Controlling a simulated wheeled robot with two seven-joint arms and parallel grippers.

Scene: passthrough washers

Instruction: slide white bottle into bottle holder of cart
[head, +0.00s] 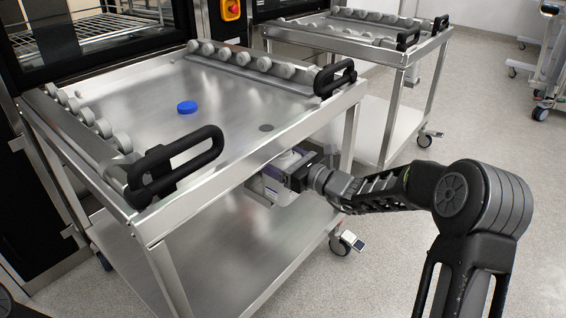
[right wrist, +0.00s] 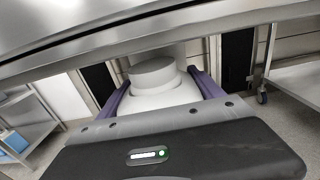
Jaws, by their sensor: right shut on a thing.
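The white bottle (right wrist: 165,96), with a grey-white cap, sits between the purple fingers of my right gripper (right wrist: 160,84) in the right wrist view. In the head view my right gripper (head: 287,168) reaches in from the right, below the top of the near steel cart (head: 225,100), and is shut on the bottle. The bottle is mostly hidden there by the gripper and the cart's edge. I cannot clearly make out the bottle holder; a pale bracket-like shape (head: 268,190) shows under the cart top beside the gripper. My left gripper is not in view.
Grey rollers line two sides, and black handles (head: 175,165) stand at the front corners. A second cart (head: 350,40) is behind. The floor to the right is mostly clear.

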